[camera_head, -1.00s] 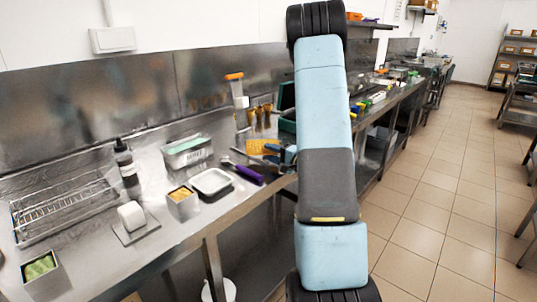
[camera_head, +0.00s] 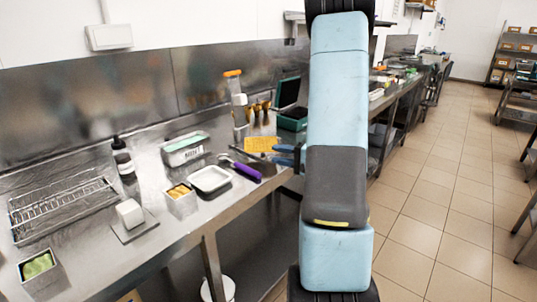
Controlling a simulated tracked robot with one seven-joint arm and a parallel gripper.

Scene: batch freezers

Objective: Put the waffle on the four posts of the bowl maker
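The waffle (camera_head: 262,144) is a thin yellow-orange gridded sheet on the far part of the counter. My gripper (camera_head: 286,154) has blue fingers at the right edge of the waffle. The fingers and the waffle overlap in the picture. They are too small to tell whether the fingers clasp it or only stand beside it. Behind the waffle is what looks like the bowl maker (camera_head: 239,105), an upright metal column with an orange top and a white block. Several orange-brown uprights (camera_head: 262,107) stand next to it, likely its posts. Their lower ends are partly hidden behind the waffle.
A purple-handled spatula (camera_head: 246,171) and a white tray (camera_head: 210,179) lie left of my gripper. A dark green open box (camera_head: 292,119) is behind it. Farther left are a lidded tub (camera_head: 184,151), a bottle (camera_head: 122,158) and a wire rack (camera_head: 62,208). My arm blocks the view to the right.

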